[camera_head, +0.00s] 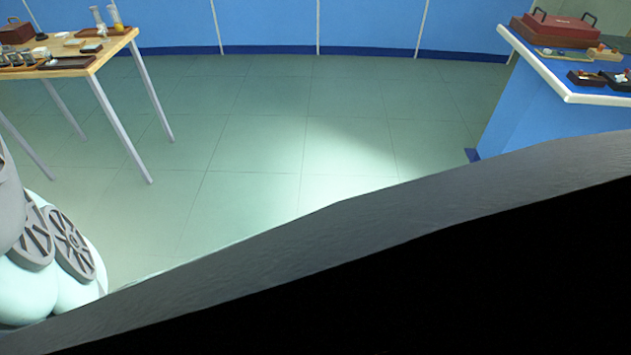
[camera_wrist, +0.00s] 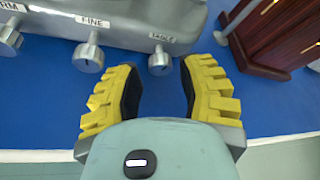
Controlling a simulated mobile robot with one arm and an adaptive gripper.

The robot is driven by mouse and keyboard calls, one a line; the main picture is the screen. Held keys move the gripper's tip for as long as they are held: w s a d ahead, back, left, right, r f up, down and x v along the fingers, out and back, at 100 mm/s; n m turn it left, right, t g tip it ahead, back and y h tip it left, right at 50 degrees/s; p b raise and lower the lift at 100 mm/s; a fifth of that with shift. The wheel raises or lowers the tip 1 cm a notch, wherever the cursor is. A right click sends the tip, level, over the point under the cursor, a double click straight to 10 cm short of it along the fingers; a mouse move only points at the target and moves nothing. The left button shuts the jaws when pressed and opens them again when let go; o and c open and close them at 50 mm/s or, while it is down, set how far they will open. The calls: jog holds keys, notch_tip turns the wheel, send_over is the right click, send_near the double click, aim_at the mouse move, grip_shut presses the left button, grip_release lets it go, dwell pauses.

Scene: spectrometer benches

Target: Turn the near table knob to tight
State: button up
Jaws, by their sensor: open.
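In the wrist view a grey metal housing carries a row of knobs on short stems. The knob labelled TABLE (camera_wrist: 160,64) is a small silver cylinder with a dark mark on its end. My gripper (camera_wrist: 160,72) has its two yellow fingers spread apart, one to each side of this knob in the picture. Gaps show between the knob and both fingers, and nothing is held. I cannot tell how far the knob's end is from the fingertips in depth. The head view does not show the gripper or this knob.
The FINE knob (camera_wrist: 88,58) is left of the left finger, with another knob (camera_wrist: 9,40) farther left. A reddish-brown wooden object (camera_wrist: 272,38) stands right, beside another silver knob (camera_wrist: 222,37). The head view shows a wooden table (camera_head: 112,43), a blue bench (camera_head: 540,105) and clear floor.

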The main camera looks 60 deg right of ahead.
jog(key=shift+s+a+f, duration=0.1)
jog(key=shift+s+a, duration=0.05)
jog(key=shift+a, duration=0.2)
jog(key=shift+o, duration=0.4)
grip_shut()
jog(key=shift+d, duration=0.1)
